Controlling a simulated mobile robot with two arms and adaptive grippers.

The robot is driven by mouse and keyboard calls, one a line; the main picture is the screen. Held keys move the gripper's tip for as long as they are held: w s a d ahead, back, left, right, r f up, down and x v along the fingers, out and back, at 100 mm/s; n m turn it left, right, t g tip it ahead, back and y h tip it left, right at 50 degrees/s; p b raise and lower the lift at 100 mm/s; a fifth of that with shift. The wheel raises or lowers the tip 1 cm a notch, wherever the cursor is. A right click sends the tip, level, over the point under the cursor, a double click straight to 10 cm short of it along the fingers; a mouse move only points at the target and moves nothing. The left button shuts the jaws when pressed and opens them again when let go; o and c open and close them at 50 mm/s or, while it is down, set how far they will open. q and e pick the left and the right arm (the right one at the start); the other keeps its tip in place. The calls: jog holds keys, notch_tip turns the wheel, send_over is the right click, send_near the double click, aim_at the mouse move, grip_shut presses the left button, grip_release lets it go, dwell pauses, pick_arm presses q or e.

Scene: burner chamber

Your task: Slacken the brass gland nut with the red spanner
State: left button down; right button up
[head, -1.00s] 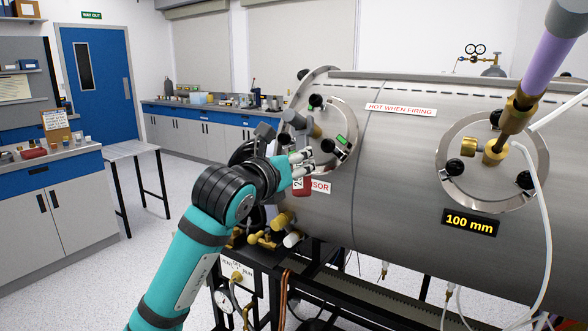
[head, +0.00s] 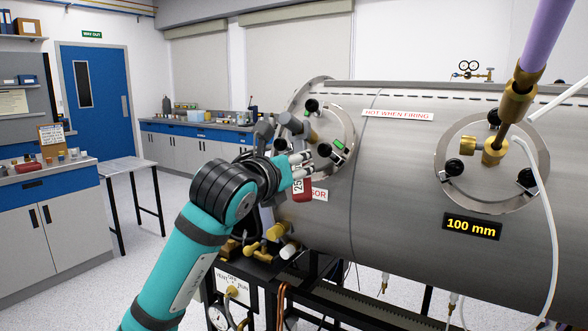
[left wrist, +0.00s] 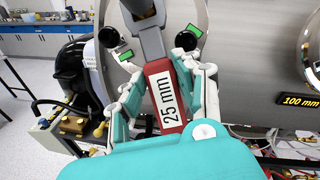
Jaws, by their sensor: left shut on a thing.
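My left gripper (head: 300,172) is shut on the red spanner (head: 302,187), in front of the chamber's left round flange. In the left wrist view the spanner's red handle (left wrist: 166,98), marked 25 mm, lies between the fingers (left wrist: 160,88). Its grey end points up and away to the top edge, where a small brownish patch shows; I cannot tell whether the jaw is around a nut. A brass fitting (head: 495,151) sits on the right flange at the foot of a purple tube, well right of the gripper. I cannot tell which brass part is the gland nut. My right gripper is not in view.
The steel chamber (head: 395,190) fills the right side, with a 100 mm display (head: 472,226) and black flange knobs. A white hose hangs at right. Brass valves (head: 263,248) and a gauge stand below the gripper. A bare side table (head: 128,165) and open floor lie left.

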pick_arm(q)
jog(key=shift+s+d+r+n+y+b, duration=0.15)
jog(key=shift+n+b, duration=0.25)
jog(key=shift+b, duration=0.5)
jog(key=shift+s+d+r+n+y+b, duration=0.15)
jog(key=shift+d+n+b, duration=0.2)
jog(key=shift+b, duration=0.5)
jog(key=shift+w+a+f+b, duration=0.1)
jog(key=shift+a+b, duration=0.2)
jog(key=shift+b, duration=0.1)
jog(key=shift+f, duration=0.1)
jog(key=shift+s+f+b, duration=0.4)
jog(key=shift+f+b, duration=0.1)
jog(key=shift+b, duration=0.3)
jog(key=shift+s+d+f+b, duration=0.2)
jog(key=shift+s+f+b, duration=0.1)
jog(key=shift+f+b, duration=0.3)
jog(key=shift+s+r, duration=0.1)
